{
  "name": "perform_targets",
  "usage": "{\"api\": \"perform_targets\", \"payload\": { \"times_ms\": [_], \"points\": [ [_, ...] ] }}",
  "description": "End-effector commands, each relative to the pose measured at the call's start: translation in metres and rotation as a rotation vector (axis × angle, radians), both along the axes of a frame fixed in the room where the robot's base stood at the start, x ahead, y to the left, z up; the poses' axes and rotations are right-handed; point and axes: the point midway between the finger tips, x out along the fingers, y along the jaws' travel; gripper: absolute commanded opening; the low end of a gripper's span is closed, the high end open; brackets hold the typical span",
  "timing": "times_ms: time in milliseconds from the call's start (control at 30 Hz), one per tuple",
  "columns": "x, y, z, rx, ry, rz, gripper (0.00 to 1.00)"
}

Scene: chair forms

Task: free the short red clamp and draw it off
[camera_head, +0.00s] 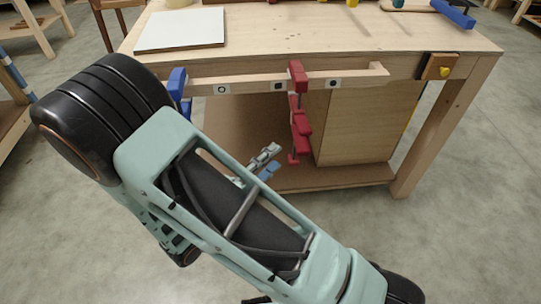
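The red clamp (298,76) hangs upright on the pale wooden rail (350,78) along the bench's front. Its top jaw lies over the rail, and its bar and lower red parts (302,124) hang below it in front of the open underside. I cannot tell how tightly it grips. A blue clamp (177,83) sits at the rail's left end, partly hidden by my arm. My green and black arm crosses the foreground from upper left to lower right.
The workbench (300,30) carries a white board (181,29) at left and a blue tool (452,13) at right. A wooden block with a yellow knob (443,72) is on the front right. Floor at right is clear.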

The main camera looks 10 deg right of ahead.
Motion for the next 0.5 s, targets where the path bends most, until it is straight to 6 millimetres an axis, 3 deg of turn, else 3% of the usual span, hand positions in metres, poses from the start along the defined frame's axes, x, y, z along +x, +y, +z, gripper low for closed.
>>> {"api": "perform_targets", "payload": {
  "times_ms": [500],
  "points": [
    [0.056, -0.058, 0.003, -0.006, 0.002, -0.003, 0.38]
  ]
}}
